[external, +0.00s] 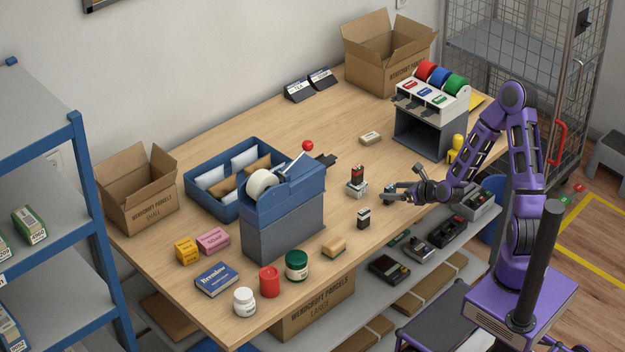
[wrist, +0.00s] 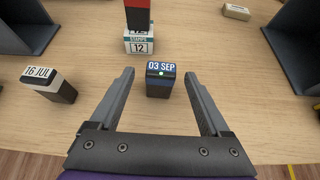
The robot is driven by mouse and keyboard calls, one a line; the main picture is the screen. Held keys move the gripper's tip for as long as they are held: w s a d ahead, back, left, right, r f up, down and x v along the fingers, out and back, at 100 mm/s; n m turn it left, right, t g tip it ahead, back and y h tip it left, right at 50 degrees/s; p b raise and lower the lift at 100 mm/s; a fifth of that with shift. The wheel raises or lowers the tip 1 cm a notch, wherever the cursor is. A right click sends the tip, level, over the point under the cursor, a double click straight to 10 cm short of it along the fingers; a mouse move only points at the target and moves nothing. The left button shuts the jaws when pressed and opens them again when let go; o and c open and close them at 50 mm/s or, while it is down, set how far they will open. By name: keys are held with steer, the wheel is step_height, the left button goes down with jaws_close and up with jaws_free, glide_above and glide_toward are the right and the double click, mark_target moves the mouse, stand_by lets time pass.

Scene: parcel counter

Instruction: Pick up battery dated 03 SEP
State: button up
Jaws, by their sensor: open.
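The battery dated 03 SEP (wrist: 160,84) is a dark upright block with a blue label band and a green dot on top. In the wrist view it stands on the table between the two fingers, with a gap on each side. My gripper (wrist: 159,74) is open around it and holds nothing. In the external view my gripper (external: 390,194) is low over the table's right part, and its fingers partly hide the battery. Another battery, dated 16 JUL (wrist: 48,84), black with a white top, stands left of the fingers; it also shows in the external view (external: 363,218).
A stamps box (wrist: 139,42) marked 12, with a red and black item (wrist: 138,14) on it, stands just behind the battery. A small tan block (wrist: 236,12) lies farther back. A grey-and-blue tape dispenser (external: 284,220) and a grey stand (external: 425,135) flank this area.

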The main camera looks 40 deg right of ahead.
steer(key=x, duration=0.5)
steer(key=shift+w+f, duration=0.1)
steer(key=shift+w, duration=0.05)
jaws_close()
